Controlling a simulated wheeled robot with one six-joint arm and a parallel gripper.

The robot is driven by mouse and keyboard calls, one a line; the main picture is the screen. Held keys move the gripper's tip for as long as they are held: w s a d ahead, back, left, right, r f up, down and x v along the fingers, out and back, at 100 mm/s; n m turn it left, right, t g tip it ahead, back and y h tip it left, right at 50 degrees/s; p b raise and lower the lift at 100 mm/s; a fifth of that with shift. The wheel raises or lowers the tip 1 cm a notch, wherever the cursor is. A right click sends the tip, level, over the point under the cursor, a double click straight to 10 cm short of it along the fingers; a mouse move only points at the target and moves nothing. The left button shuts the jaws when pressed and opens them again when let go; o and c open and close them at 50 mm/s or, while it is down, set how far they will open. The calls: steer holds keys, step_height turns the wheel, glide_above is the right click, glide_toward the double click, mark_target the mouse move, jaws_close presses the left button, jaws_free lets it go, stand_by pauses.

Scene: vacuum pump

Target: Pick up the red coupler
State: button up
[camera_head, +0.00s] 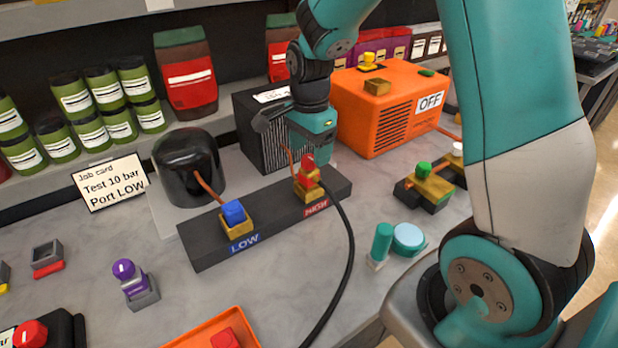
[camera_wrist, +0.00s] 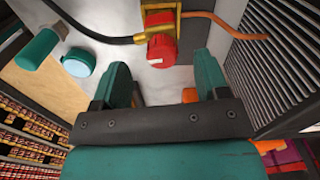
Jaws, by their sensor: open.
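The red coupler (camera_head: 307,163) sits on the brass fitting marked HIGH at the right end of the dark manifold block (camera_head: 262,208). A black hose (camera_head: 348,240) runs from this fitting toward the front. The coupler shows in the wrist view as a round red knob (camera_wrist: 162,50) near the top centre. My gripper (camera_wrist: 163,75) is open, and its two teal fingers point toward the coupler, one on each side of its line. The coupler appears just beyond the fingertips, with nothing held. In the head view my gripper (camera_head: 310,150) is right above and behind the coupler; its fingers are partly hidden.
A blue cap (camera_head: 233,212) stands on the LOW fitting. The orange box (camera_head: 385,108) marked OFF and a black finned box (camera_head: 262,130) stand close behind. A green-knobbed valve (camera_head: 424,170) and teal cylinders (camera_head: 383,240) are right.

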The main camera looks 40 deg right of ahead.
mark_target(309, 179)
steer(key=shift+w+f+p, duration=0.1)
steer(key=shift+f+p, duration=0.45)
steer(key=shift+f, duration=2.25)
steer(key=c, duration=1.1)
